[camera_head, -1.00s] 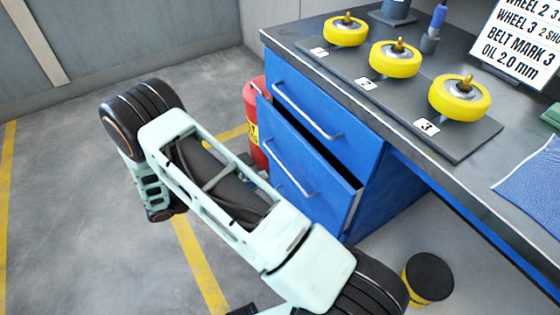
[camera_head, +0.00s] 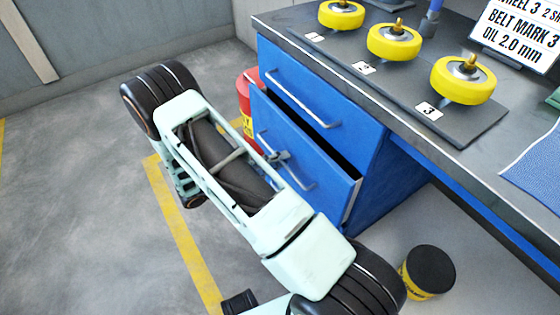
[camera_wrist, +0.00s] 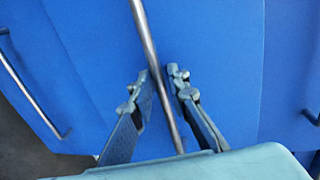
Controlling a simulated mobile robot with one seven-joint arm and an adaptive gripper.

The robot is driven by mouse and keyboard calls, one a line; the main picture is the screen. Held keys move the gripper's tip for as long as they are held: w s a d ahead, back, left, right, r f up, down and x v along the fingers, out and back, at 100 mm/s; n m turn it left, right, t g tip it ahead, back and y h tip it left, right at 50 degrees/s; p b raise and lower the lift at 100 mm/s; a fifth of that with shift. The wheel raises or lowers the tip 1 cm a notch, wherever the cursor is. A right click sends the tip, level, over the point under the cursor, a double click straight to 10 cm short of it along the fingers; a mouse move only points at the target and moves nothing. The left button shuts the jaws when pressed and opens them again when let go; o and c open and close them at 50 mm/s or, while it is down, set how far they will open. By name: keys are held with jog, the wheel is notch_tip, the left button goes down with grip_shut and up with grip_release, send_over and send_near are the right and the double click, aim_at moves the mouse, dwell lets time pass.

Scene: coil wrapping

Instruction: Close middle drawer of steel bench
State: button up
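The steel bench has a blue drawer cabinet under its dark top (camera_head: 300,48). Its middle drawer (camera_head: 325,182) stands partly pulled out, with a dark gap along its upper edge. My gripper (camera_head: 279,157) is at this drawer's silver handle (camera_head: 264,143), mostly hidden behind my arm in the head view. In the wrist view, the two fingers of my gripper (camera_wrist: 160,76) stand apart, one on each side of the handle bar (camera_wrist: 147,40). A narrow space shows between the fingertips and the bar. Whether either fingertip touches it is unclear.
The upper drawer (camera_head: 310,92) looks shut. A black-topped yellow can (camera_head: 428,270) stands on the floor at right. Several yellow wheels, such as one (camera_head: 463,80), sit on the bench. Floor (camera_head: 80,200) at left is clear.

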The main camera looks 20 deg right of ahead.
aim_at(293, 153)
jog(key=shift+d, duration=0.1)
grip_shut()
dwell(0.3)
jog(key=shift+r+p+x, duration=0.2)
jog(key=shift+p+x, duration=0.05)
jog(key=shift+x, duration=0.9)
jog(key=shift+r+p+x, duration=0.2)
jog(key=shift+p+x, duration=0.05)
jog(key=shift+x, duration=0.85)
jog(key=shift+w+d, duration=0.1)
jog(key=shift+d, duration=0.05)
grip_release()
